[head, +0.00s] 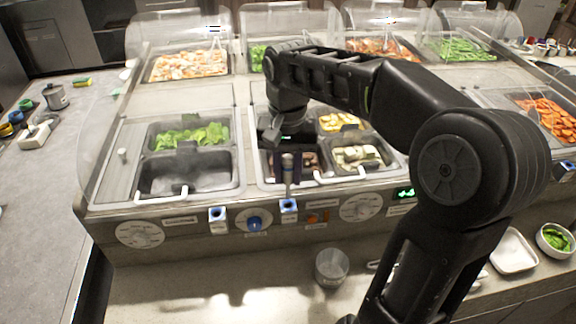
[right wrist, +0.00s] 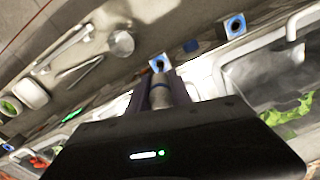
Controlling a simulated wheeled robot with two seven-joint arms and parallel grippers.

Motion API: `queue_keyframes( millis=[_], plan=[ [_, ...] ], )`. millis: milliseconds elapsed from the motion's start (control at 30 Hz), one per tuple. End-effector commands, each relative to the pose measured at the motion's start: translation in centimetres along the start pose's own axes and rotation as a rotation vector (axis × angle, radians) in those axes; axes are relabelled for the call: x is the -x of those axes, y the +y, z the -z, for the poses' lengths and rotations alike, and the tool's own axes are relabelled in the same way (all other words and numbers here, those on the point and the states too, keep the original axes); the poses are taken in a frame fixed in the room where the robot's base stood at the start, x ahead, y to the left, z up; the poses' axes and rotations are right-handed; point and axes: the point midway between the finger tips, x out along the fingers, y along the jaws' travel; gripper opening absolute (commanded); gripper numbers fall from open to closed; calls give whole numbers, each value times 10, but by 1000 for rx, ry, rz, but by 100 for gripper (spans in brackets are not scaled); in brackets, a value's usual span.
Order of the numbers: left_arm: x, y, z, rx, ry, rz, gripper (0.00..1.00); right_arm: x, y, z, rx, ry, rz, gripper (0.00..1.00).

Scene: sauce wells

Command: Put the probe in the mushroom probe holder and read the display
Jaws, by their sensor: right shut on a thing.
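My right gripper (head: 288,165) is shut on a grey cylindrical probe (head: 287,172), which points down. A white holder with a blue-edged socket (head: 289,205) sits on the counter's front panel just under the probe. In the right wrist view the probe (right wrist: 160,96) stands between the fingers, its far end close to the blue socket (right wrist: 158,63). I cannot tell whether the tip is inside it. The display (head: 404,193) shows small green digits, too small to read; it also glows in the right wrist view (right wrist: 72,115). My left gripper is not in view.
Another blue-socketed holder (head: 217,214) and a blue knob (head: 254,222) are to the left on the panel. Wells of food with white-handled ladles lie behind, including leafy greens (head: 190,137). A metal cup (head: 331,266) stands on the front ledge.

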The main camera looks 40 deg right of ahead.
Motion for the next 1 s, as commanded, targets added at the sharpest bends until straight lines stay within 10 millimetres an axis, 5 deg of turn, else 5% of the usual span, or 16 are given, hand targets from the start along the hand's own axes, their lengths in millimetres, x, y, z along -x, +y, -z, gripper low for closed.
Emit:
queue_keyframes(
  millis=[1000],
  plan=[
    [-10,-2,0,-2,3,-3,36,-15,0,-1,1,0,0,0]
  ],
)
